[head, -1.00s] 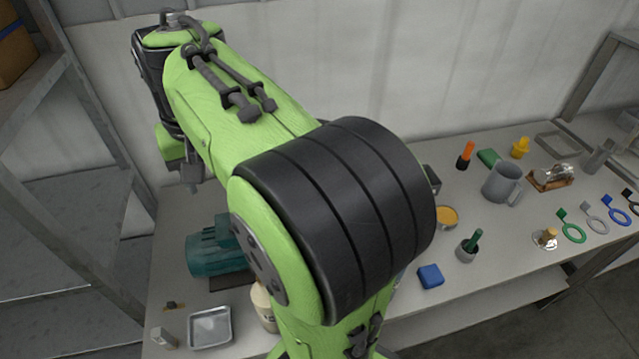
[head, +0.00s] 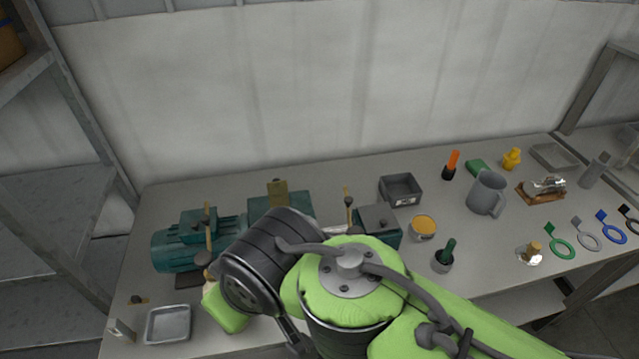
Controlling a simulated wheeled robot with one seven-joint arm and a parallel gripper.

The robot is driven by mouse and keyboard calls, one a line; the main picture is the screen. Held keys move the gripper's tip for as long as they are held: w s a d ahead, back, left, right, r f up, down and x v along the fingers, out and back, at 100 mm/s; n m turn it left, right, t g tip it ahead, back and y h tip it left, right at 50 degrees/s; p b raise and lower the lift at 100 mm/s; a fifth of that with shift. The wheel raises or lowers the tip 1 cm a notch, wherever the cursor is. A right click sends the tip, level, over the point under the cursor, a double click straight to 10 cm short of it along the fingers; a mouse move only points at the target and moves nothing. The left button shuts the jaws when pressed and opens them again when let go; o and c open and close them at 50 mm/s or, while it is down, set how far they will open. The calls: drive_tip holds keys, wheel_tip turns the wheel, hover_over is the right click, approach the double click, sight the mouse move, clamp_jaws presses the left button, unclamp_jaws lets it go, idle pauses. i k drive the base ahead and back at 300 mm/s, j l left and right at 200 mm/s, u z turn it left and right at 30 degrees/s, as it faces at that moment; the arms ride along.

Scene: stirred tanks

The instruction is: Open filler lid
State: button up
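A teal drive unit lies along the left of the bench: a ribbed motor (head: 185,247), a middle housing (head: 265,205) with a brass plate, and a teal box at its right end. A grey square lid (head: 376,219) with a small knob covers that box and looks shut; I take it as the filler lid. My arm bends in front of the unit and hides the lower middle of it. My gripper cannot be made out; its fingers are hidden behind the arm or outside the picture.
A grey bin (head: 400,189), a tin of amber contents (head: 423,227), a green-handled tool in a cup (head: 445,254) and a grey mug (head: 487,193) stand right of the unit. A metal tray (head: 168,323) lies front left. The wall is behind; a shelf rack stands left.

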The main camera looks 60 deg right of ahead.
sight(278, 190)
drive_tip(key=k+l+z, duration=0.25)
drive_tip(key=k+l, duration=1)
drive_tip(key=k, duration=0.15)
